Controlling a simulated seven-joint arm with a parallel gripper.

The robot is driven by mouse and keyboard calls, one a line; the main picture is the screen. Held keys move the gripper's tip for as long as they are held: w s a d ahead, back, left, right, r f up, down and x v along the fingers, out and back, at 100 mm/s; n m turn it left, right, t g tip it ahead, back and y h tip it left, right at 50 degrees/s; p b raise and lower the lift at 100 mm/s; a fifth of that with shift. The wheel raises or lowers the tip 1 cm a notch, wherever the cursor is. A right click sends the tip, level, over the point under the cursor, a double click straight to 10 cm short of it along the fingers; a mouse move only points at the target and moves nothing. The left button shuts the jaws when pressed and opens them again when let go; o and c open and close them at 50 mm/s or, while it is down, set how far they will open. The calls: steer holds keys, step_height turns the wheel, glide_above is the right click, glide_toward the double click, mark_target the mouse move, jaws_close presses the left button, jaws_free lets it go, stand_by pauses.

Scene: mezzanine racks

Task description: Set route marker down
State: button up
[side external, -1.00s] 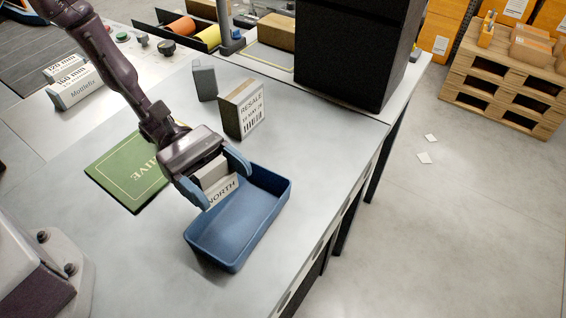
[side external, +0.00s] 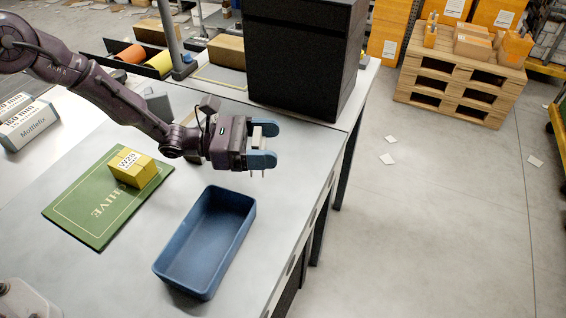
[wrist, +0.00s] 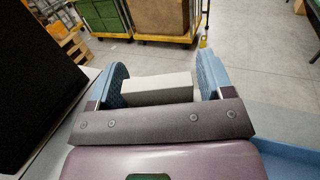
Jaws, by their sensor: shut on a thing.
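My gripper (side external: 270,144) is shut on a pale grey-white block, the route marker, which shows between the blue fingers in the wrist view (wrist: 158,90). Its NORTH lettering, seen a second ago, is turned out of sight now. In the side view the gripper is above the bench, beyond the blue tray and near the bench's right edge; the fingers mostly hide the block. The blue tray (side external: 165,270) stands empty on the bench. The green ARCHIVE mat (side external: 75,215) lies left of it, with a yellow W28 box (side external: 135,168) on it.
A tall black cabinet (side external: 300,60) stands close behind my gripper. A grey block (side external: 157,104) is partly behind my arm, and white Multifix boxes (side external: 28,125) are at the left. The bench around the tray is clear. A pallet (side external: 460,85) stands on the floor beyond.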

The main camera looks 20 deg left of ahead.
steer(key=w+f, duration=0.1)
steer(key=w+d+f, duration=0.1)
steer(key=f, duration=0.1)
steer(key=w+f, duration=0.1)
steer(key=f, duration=0.1)
steer(key=shift+w+d, duration=0.2)
steer(key=shift+d, duration=0.15)
steer(key=shift+w+f, duration=0.1)
steer(key=shift+f, duration=1.45)
steer(key=shift+f, duration=0.1)
steer(key=o, duration=0.9)
